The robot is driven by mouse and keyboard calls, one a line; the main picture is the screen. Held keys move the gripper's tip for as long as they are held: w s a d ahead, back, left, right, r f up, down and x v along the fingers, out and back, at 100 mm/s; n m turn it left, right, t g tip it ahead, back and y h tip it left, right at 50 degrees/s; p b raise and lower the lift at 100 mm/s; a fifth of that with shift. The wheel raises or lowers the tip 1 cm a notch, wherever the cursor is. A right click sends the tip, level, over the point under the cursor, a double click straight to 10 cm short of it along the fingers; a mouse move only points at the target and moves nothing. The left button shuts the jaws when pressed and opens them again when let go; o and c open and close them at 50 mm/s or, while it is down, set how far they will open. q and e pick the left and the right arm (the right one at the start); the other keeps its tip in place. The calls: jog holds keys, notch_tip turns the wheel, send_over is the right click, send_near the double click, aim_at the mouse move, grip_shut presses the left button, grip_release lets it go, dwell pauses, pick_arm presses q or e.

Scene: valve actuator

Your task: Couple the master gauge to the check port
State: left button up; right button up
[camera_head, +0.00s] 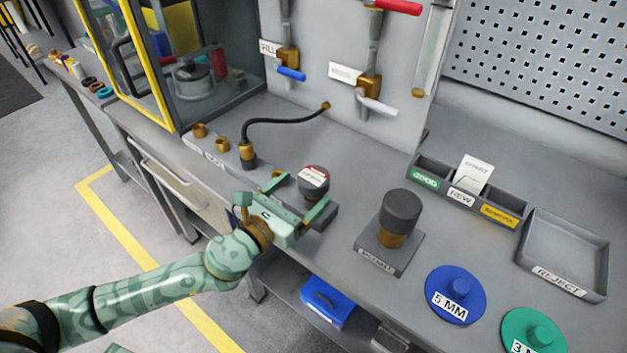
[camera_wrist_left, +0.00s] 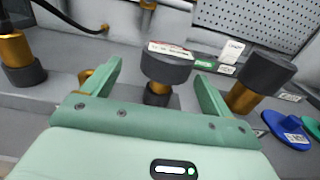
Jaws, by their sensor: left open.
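A dark round gauge (camera_head: 314,177) with a white and red label on top stands upright on the bench; I take it for the master gauge. It also shows in the left wrist view (camera_wrist_left: 167,66), with a brass stem below its head. My left gripper (camera_head: 295,196) is open, with its fingers pointing at the gauge and set to either side of it. I see no firm contact. Several brass fittings (camera_head: 222,144) stand in a row to the left; I cannot tell which is the check port. My right gripper is not in view.
A black hose (camera_head: 285,121) runs from the back panel to a brass coupling (camera_head: 248,157) left of the gauge. A dark-capped brass piece (camera_head: 400,213) stands on a plate to the right. Blue (camera_head: 457,291) and green (camera_head: 533,330) discs and a reject tray (camera_head: 563,255) lie farther right.

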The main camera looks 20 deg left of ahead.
aim_at(319, 177)
pick_arm(q)
jog(key=x, duration=0.5)
jog(key=shift+w+d+r, duration=0.25)
jog(key=shift+d, duration=0.2)
jog(key=c, duration=1.3)
